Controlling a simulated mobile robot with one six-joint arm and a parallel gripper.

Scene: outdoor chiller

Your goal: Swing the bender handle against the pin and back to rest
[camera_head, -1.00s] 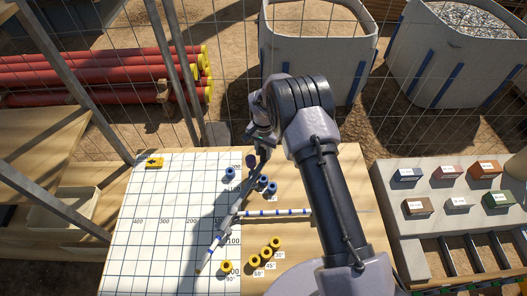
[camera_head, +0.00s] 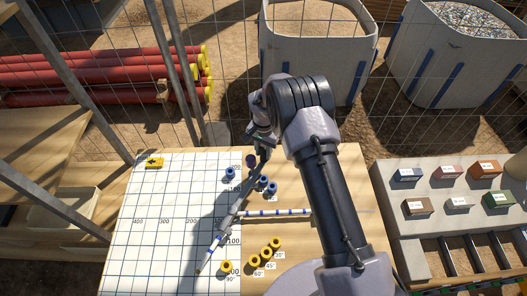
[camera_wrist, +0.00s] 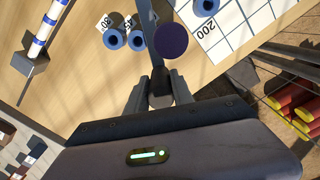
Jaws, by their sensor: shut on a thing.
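My gripper (camera_wrist: 158,90) is shut on the grey bender handle (camera_wrist: 156,55), which runs up between its fingers. In the head view my gripper (camera_head: 263,150) is at the handle's far end, and the handle (camera_head: 243,190) slants down-left over the board. A dark round knob (camera_wrist: 171,40) shows beside the handle. Blue pins (camera_wrist: 115,38) labelled with angles stand close by the handle; the nearest (camera_wrist: 136,40) is right beside it, and I cannot tell whether they touch. A blue-banded white rod (camera_head: 275,212) lies across the board; a banded piece (camera_head: 210,252) slants down-left past the handle.
Several yellow pins (camera_head: 266,253) with angle labels stand at the front of the bench. A yellow block (camera_head: 153,162) lies at the gridded sheet's back left (camera_head: 150,230). A grey tray with labelled blocks (camera_head: 415,235) is on the right. Wire mesh and posts stand behind.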

